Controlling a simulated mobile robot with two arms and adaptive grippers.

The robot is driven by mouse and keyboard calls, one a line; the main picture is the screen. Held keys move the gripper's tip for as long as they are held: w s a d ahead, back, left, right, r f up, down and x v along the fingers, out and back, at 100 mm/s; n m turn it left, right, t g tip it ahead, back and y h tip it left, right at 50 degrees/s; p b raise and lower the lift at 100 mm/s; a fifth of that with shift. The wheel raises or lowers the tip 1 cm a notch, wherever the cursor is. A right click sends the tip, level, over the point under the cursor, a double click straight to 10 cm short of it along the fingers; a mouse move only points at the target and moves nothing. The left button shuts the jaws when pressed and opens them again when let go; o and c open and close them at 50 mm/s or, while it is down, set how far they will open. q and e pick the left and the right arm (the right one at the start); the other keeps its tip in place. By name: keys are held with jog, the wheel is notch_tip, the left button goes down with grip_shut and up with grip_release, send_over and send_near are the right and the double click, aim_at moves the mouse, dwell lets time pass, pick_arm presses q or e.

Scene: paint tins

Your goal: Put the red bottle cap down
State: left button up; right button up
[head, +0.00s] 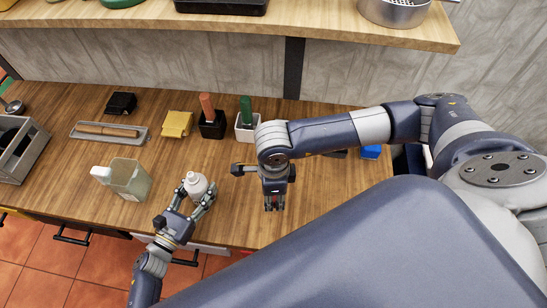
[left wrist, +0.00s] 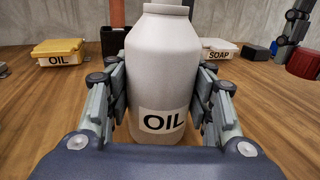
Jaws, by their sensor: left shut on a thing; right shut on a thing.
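My left gripper (head: 198,194) is shut on a white bottle (head: 195,183) labelled OIL. In the head view I cannot see the red bottle cap. A short red cylinder (left wrist: 303,63), which looks like the cap, shows at the right edge of the left wrist view. Its contact with the right fingers and the table is unclear.
Behind are a yellow box (head: 176,124), a black holder (head: 211,130) and a white SOAP holder (head: 243,132). A metal tray (head: 109,132) lies at the left.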

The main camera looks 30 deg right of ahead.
aim_at(274, 204)
pick_arm(q)
jog(key=shift+s+f, duration=0.2)
jog(key=shift+f, duration=0.2)
pick_arm(e)
jog(key=shift+f, duration=3.05)
jog(key=o, duration=1.2)
jog(key=shift+c, duration=0.2)
notch_tip(274, 204, up, 12)
jog(key=shift+r, duration=0.2)
pick_arm(q)
jog(key=o, duration=1.4)
jog(key=shift+o, duration=0.3)
jog(key=shift+w+r, duration=0.15)
pick_arm(e)
jog(key=shift+w, duration=0.1)
